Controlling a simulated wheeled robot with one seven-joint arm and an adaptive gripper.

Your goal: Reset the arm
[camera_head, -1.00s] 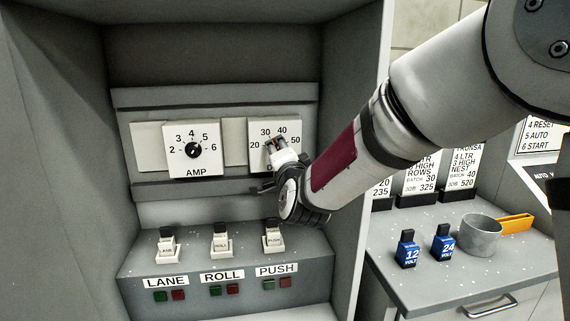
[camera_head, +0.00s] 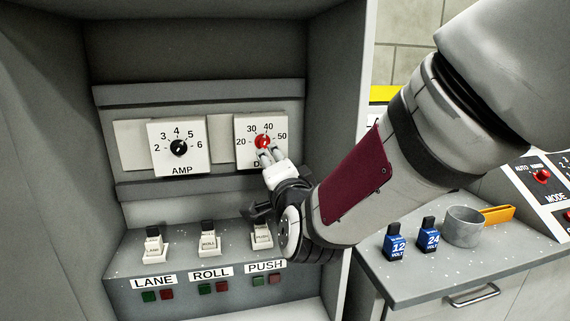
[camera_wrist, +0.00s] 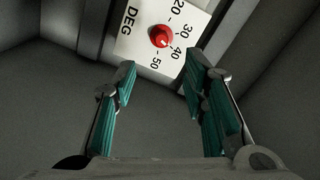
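My gripper (camera_head: 270,154) is in front of the DEG dial plate (camera_head: 249,158), just below its red knob (camera_head: 263,141). In the wrist view, my gripper (camera_wrist: 160,72) is open and its two teal-padded fingers stand wide apart with nothing between them. The red knob (camera_wrist: 160,37) is beyond the fingertips there, apart from both fingers. The knob's pointer is too small to read surely. My arm comes in from the upper right and covers the right part of the cabinet.
The AMP dial (camera_head: 178,148) with a black knob is left of DEG. Below are switches for LANE (camera_head: 153,241), ROLL (camera_head: 208,238) and PUSH (camera_head: 262,235). At right, a counter (camera_head: 415,285) carries blue 12 (camera_head: 395,246) and 24 volt blocks (camera_head: 428,236) and a grey cup (camera_head: 463,226).

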